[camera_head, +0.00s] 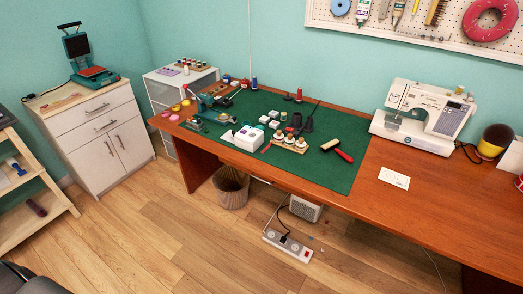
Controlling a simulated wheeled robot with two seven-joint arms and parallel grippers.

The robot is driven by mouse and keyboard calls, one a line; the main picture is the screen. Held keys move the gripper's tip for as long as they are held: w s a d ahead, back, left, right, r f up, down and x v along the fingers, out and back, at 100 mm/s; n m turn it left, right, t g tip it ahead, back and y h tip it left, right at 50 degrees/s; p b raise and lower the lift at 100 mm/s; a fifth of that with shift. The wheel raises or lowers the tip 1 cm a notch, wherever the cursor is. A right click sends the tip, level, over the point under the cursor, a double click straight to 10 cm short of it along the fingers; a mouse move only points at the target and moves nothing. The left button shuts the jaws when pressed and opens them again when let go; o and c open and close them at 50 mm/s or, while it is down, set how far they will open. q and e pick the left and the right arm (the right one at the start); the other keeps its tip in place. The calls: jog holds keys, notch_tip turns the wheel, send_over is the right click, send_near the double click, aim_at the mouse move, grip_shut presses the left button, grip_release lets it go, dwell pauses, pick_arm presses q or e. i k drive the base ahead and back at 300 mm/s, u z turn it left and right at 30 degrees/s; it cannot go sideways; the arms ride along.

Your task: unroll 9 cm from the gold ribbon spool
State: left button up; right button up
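I cannot make out which item is the gold ribbon spool; the small things are too tiny at this distance. Several small spool-like items stand on a light wooden holder (290,144) at the front of the green mat (335,178). Several more small spools stand in a rack (192,65) on the white drawer unit at the back left. A small tan thread spool (460,89) sits on top of the sewing machine. Neither of my grippers is in view.
The wooden table (430,215) carries a white box (258,140), a mallet (338,149), a white sewing machine (424,112) and a white card (394,178). Its front right is mostly clear. Below are a waste basket (232,188) and a power strip (288,246). A cabinet (95,125) stands left.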

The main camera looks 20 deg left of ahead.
aim_at(301, 145)
jog(key=u, duration=0.3)
jog(key=k, duration=0.75)
jog(key=u, duration=1.15)
jog(key=i, duration=1.75)
jog(key=z, duration=0.7)
jog(key=i, duration=0.65)
jog(key=z, duration=0.55)
